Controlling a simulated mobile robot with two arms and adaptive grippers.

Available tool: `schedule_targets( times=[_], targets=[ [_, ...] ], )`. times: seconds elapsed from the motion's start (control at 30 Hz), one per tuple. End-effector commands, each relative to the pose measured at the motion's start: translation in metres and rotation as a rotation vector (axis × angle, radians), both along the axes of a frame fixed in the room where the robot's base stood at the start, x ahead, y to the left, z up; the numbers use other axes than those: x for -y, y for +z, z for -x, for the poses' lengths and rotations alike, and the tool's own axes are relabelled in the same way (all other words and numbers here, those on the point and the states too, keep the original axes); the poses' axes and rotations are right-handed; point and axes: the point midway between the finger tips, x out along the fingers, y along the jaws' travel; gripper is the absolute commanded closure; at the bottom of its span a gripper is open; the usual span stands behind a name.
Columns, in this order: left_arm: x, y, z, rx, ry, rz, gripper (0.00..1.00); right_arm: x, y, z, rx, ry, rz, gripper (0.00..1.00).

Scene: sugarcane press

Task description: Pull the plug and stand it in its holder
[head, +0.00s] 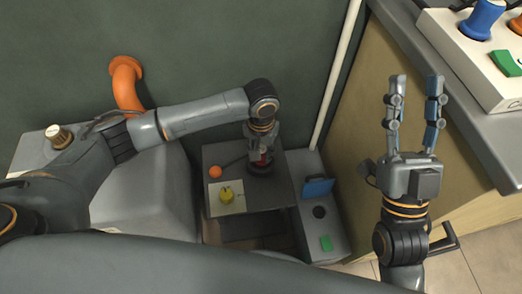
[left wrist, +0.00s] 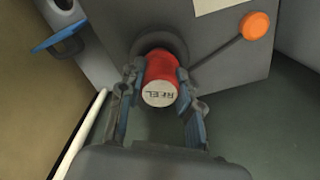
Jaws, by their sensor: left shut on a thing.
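A red plug (left wrist: 161,80) with a pale lettered end sits between the two fingers of my left gripper (left wrist: 155,85). Its far end meets a dark round collar (left wrist: 160,42) on a grey box; whether it is still seated in it I cannot tell. In the head view my left gripper (head: 262,143) points down over the box, and a bit of the red plug (head: 261,158) shows below it. My right gripper (head: 415,98) is open and empty, fingers up, at the right. Which part is the plug's holder I cannot tell.
The grey box (head: 270,198) carries an orange-knobbed lever (head: 215,172) and a yellow knob (head: 227,195). Beside it a narrow grey unit (head: 312,232) has a blue flap (head: 318,187), a dark round hole (head: 320,212) and a green button (head: 326,242). A counter edge (head: 470,120) lies right.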

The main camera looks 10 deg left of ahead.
Motion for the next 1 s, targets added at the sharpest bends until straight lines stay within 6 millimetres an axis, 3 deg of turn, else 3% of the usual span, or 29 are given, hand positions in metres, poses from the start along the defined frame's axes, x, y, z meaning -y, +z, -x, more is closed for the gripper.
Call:
schedule_targets(
  times=[0.3, 1.0],
  targets=[
    [-0.0002, -0.0021, -0.0002, 0.001, 0.0, 0.0, 0.99, 0.0015, 0.0085, 0.0106, 0.073, 0.004, -0.022, 0.6],
    [-0.0001, -0.0018, -0.0001, 0.0, 0.0, 0.0, 0.99, 0.001, 0.0083, 0.0091, 0.063, 0.004, -0.02, 0.6]
  ],
)
